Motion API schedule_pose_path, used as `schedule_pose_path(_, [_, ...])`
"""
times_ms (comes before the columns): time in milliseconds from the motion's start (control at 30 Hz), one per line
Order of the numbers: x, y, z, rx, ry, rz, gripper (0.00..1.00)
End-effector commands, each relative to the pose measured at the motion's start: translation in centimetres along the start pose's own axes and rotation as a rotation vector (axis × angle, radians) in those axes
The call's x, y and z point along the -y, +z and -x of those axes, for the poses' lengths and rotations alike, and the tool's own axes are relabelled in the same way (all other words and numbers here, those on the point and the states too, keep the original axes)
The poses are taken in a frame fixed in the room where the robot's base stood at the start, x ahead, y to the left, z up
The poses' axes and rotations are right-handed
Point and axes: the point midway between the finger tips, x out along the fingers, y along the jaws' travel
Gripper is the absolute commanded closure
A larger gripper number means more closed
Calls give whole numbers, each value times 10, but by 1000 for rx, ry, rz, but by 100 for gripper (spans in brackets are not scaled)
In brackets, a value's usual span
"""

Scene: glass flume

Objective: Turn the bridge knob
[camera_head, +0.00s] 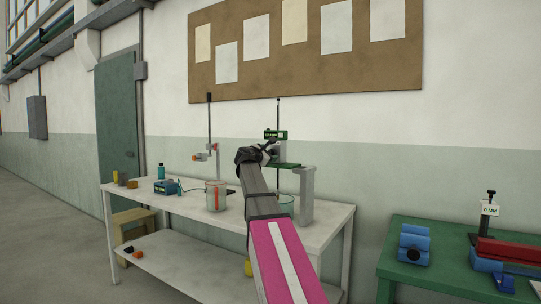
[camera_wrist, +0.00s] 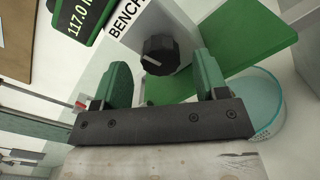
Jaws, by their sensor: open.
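A black faceted knob (camera_wrist: 160,52) sticks out from a pale grey block in the wrist view, beside a white label (camera_wrist: 127,18) that reads "BENCH", cut off by the frame edge. I cannot read the word "bridge" anywhere. My gripper (camera_wrist: 162,66) has its two green fingers apart, one on each side of the knob in the picture. No contact with the knob shows. In the head view my gripper (camera_head: 268,152) is in front of the stand on the white bench, and my arm hides the knob there.
A green plate (camera_wrist: 240,45) lies right of the knob, above a glass vessel (camera_wrist: 262,100). The white bench (camera_head: 172,207) also carries a beaker (camera_head: 215,196) and a blue box (camera_head: 166,187). A green table (camera_head: 450,234) stands right.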

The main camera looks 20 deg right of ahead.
Motion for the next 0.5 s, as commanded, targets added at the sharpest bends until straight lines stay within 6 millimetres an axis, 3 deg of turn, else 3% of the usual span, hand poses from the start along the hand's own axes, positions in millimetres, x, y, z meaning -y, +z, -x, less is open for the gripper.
schedule_pose_path(200, [-1, 0, -22, 0, 0, 0, 33])
schedule_pose_path(500, [0, 0, -25, -1, 1, -1, 33])
